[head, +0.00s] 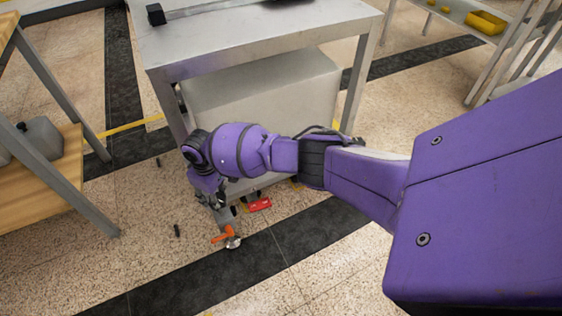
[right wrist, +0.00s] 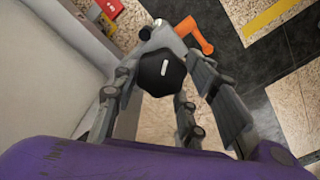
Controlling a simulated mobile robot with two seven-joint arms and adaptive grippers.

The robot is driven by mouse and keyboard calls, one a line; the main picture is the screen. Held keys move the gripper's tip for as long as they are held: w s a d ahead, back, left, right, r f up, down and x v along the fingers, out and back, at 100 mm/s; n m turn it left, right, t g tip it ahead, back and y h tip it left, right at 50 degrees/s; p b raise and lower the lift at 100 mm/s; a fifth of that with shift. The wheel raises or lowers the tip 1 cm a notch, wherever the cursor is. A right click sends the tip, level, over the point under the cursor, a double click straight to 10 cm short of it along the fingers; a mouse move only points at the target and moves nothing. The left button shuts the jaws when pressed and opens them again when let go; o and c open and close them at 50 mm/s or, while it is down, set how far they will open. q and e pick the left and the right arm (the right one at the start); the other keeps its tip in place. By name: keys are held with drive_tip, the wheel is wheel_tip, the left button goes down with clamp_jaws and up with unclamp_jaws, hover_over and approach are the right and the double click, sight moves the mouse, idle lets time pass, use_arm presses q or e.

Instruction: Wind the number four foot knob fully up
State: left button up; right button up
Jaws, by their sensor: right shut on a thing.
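A black knob (right wrist: 162,74) with a short white mark on its face sits between the fingers of my right gripper (right wrist: 160,84) in the right wrist view. The gripper is shut on it. In the head view my right gripper (head: 214,196) is low by the near leg of a metal table, and it hides the knob. An orange lever (head: 222,235) sticks out just below the gripper. It also shows beside the knob in the right wrist view (right wrist: 196,35). No number can be read on the knob. My left gripper is not in view.
The grey metal table (head: 250,32) stands over a large grey box (head: 262,95). A red part (head: 260,204) lies near the floor right of the gripper. A wooden-shelved bench (head: 45,180) stands left. Small dark pieces lie on the floor between. The front floor is clear.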

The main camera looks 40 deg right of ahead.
drive_tip(key=n, duration=0.2)
drive_tip(key=d+n, duration=0.1)
drive_tip(key=n, duration=0.1)
drive_tip(key=shift+w, duration=0.1)
drive_tip(key=shift+w+n, duration=0.1)
drive_tip(key=shift+n, duration=0.2)
idle(0.4)
drive_tip(key=o, duration=1)
drive_tip(key=shift+a, duration=0.1)
drive_tip(key=shift+a, duration=0.1)
drive_tip(key=shift+r, duration=0.1)
drive_tip(key=shift+r, duration=0.25)
wheel_tip(320, 180, up, 11)
drive_tip(key=shift+r, duration=0.2)
